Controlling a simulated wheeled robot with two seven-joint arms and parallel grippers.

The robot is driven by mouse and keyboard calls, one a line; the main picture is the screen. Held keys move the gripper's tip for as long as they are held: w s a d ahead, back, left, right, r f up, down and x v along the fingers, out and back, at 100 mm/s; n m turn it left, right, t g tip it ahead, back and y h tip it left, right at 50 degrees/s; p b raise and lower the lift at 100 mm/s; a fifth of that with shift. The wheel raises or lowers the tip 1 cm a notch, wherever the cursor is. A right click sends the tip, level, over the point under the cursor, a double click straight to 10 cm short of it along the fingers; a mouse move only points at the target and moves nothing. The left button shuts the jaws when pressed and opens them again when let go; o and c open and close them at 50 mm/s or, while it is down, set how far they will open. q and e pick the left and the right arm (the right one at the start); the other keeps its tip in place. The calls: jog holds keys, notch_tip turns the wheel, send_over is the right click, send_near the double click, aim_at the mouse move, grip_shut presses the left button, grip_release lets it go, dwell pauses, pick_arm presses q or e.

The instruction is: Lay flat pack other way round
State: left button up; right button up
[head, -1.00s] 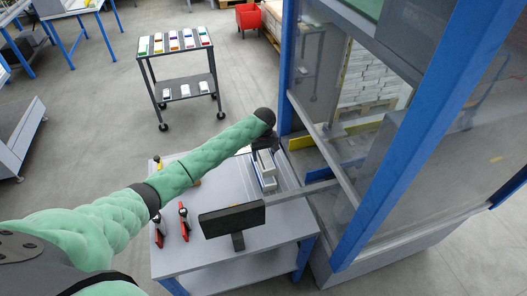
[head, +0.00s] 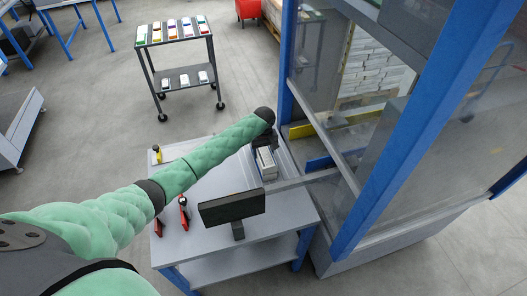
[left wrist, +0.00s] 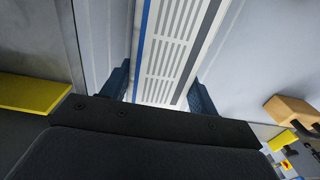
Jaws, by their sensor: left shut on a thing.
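The flat pack (head: 266,164) is a pale, narrow bundle at the back right of the grey table, beside the blue-framed machine. My left gripper (head: 264,140) reaches down onto its far end from above. In the left wrist view the pack (left wrist: 172,50) is white with grey printed lines, a blue stripe along its left and a dark stripe along its right. The left gripper's dark blue fingers (left wrist: 160,90) press on either side of it. The gripper's body hides the pack's near end there. My right gripper is in neither view.
The grey table (head: 195,240) carries a dark screen on a stand (head: 232,207) and red-and-black hand tools (head: 183,212). The blue-framed machine (head: 350,215) stands close on the right. A cart (head: 175,45) with coloured packs stands behind, apart.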

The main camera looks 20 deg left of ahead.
pick_arm(q)
jog(key=shift+f, duration=0.35)
dwell(0.3)
jog(key=o, duration=1.6)
jog(key=shift+c, duration=0.2)
